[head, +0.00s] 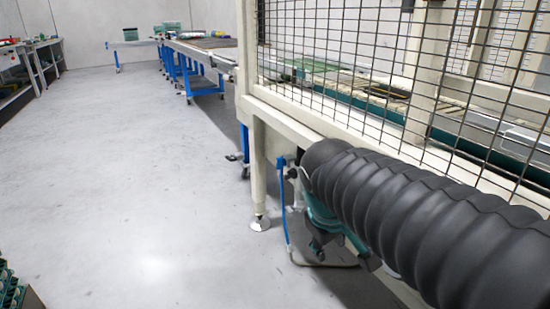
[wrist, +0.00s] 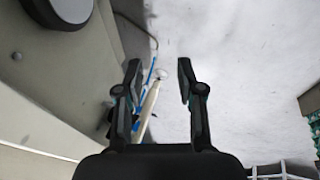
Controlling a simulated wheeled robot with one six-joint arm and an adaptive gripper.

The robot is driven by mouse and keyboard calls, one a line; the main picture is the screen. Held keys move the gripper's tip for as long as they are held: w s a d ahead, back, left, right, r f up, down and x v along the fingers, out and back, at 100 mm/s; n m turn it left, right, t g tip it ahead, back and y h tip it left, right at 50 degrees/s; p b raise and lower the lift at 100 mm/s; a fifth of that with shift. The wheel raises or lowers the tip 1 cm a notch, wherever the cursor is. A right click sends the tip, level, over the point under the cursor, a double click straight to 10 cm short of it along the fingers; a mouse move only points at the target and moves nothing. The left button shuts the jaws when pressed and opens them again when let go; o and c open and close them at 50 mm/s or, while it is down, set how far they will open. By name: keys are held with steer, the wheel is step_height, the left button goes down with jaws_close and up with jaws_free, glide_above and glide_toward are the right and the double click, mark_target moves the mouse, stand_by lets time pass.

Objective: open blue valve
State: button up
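A small blue fitting (head: 281,162), which looks like the blue valve, sits beside the cream machine leg in the head view, at the top of a blue hose (head: 287,215) that runs down toward the floor. In the wrist view a blue strip (wrist: 150,73), probably the hose, shows between and behind my fingers; I cannot make out the valve itself there. My gripper (wrist: 158,66) is open with nothing between its fingertips. In the head view my arm's black sleeve hides part of the area right of the fitting. My gripper does not visibly touch the fitting.
A cream machine frame (head: 258,165) with wire mesh stands on the right, its foot (head: 260,223) on the floor. The grey floor (head: 130,190) to the left is clear. Workbenches and blue-legged conveyors (head: 205,90) stand farther back. Green trays (head: 10,285) are at lower left.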

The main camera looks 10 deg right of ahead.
steer(key=w+a+r+n+g+h+p, duration=0.15)
steer(key=w+n+h, duration=0.3)
steer(key=w, duration=0.85)
steer(key=w+r+n+h+p, duration=0.1)
steer(key=w+n+h+p, duration=0.3)
steer(key=w, duration=0.9)
steer(key=n+t+h+p, duration=0.3)
steer(key=n+t+h, duration=0.1)
steer(key=n+h, duration=0.4)
glide_toward(280, 163)
steer(key=w+d+r+y, duration=0.1)
steer(key=w+d+r, duration=0.1)
steer(key=d, duration=0.6)
steer(key=shift+w+n+p, duration=0.35)
steer(key=shift+w+n, duration=0.1)
steer(key=shift+w, duration=0.15)
steer(key=shift+g+y, duration=0.25)
steer(key=shift+a, duration=0.1)
jaws_close()
